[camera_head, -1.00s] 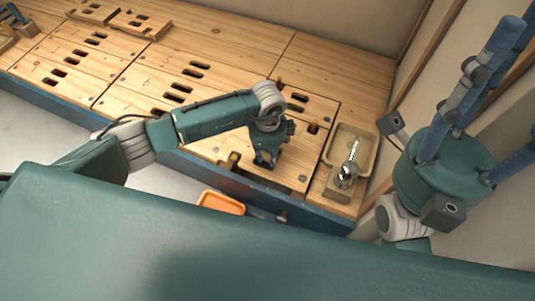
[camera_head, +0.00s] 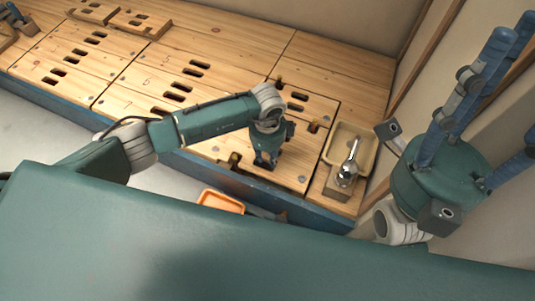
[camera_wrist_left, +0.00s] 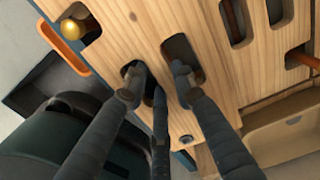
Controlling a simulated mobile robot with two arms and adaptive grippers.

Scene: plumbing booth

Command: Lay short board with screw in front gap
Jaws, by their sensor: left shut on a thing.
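My left gripper (camera_head: 264,160) points down onto a short pale wooden board (camera_head: 288,176) at the front right of the bench. In the left wrist view the gripper (camera_wrist_left: 157,80) is shut on this board (camera_wrist_left: 130,30), with its fingers in two neighbouring slots and pinching the wood between them. A round screw head (camera_wrist_left: 184,139) shows near the board's edge. The board looks nearly level with the bench; I cannot tell whether it rests in the gap or hangs just above. My right gripper (camera_head: 495,90) is raised at the right, fingers spread and empty.
A pale tray (camera_head: 361,139) and a wooden block with a shiny metal tool (camera_head: 347,173) stand to the right of the board. An orange tray (camera_head: 222,201) is below the blue front edge (camera_head: 320,215). Slotted boards (camera_head: 165,75) cover the bench; loose ones (camera_head: 140,23) lie at the back.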

